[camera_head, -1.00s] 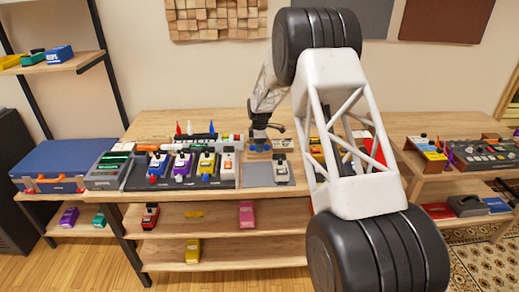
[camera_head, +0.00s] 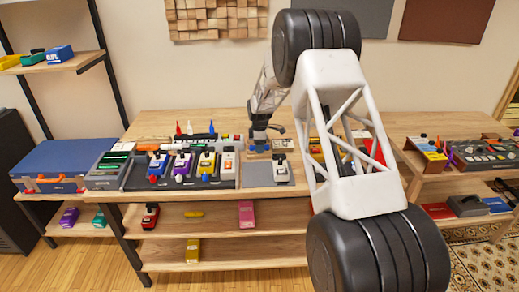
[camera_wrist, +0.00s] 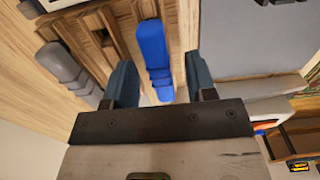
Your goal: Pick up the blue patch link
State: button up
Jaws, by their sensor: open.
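The blue patch link (camera_wrist: 154,56) is a long, rounded blue piece in the wrist view. It lies at a wooden rack (camera_wrist: 110,38) with slots. My gripper (camera_wrist: 158,66) is open, with one dark blue-grey finger on each side of the link. Gaps show between the link and both fingers, and I cannot tell how far the tips are above or below it. In the head view my gripper (camera_head: 258,147) is low over the table, right of the pedal board, and the link cannot be made out clearly there.
A grey link (camera_wrist: 66,68) lies in the rack left of the blue one. A grey pad (camera_head: 257,174) and a grey pedal (camera_head: 281,168) are in front of the gripper. The pedal board (camera_head: 133,180) with several pedals is to the left.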

jog(key=shift+c, duration=0.5)
grip_shut()
jog(key=shift+r, duration=0.1)
jog(key=shift+r, duration=0.75)
notch_tip(320, 180, up, 2)
jog(key=shift+r, duration=0.15)
jog(key=s+d+r, duration=0.1)
jog(key=s+d, duration=0.1)
jog(key=s, duration=1.4)
jog(key=shift+r, duration=0.25)
jog(key=shift+w+a, duration=0.1)
